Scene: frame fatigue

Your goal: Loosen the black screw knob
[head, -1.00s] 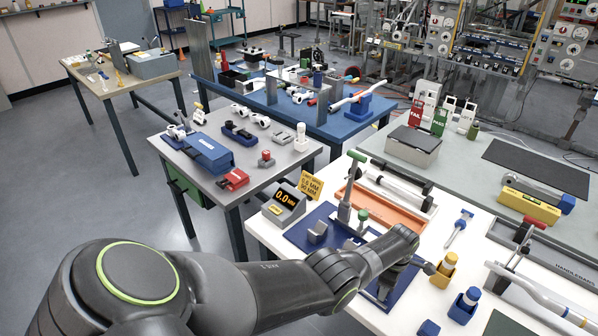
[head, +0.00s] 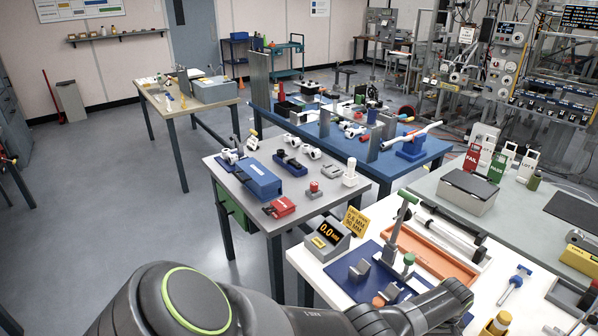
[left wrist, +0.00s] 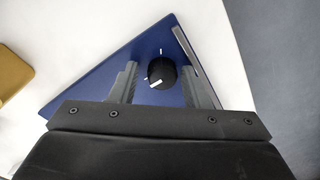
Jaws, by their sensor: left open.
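The black screw knob (left wrist: 161,72) shows in the left wrist view on a blue base plate (left wrist: 85,82). It is round and dark, with a white mark on it and another white mark on the plate beside it. My left gripper (left wrist: 160,82) is open, with one finger on each side of the knob and a gap to each. I cannot tell how high the fingers are above the plate. In the head view the blue plate (head: 352,272) carries a green-knobbed upright and grey blocks. My left forearm covers its near part, and the knob is hidden there. My right gripper is not in view.
A display reading 0.0 (head: 328,235) stands at the white table's left corner, with a yellow sign behind it. An orange tray (head: 432,256) lies behind the plate. A yellow holder (head: 495,326) stands to the right.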

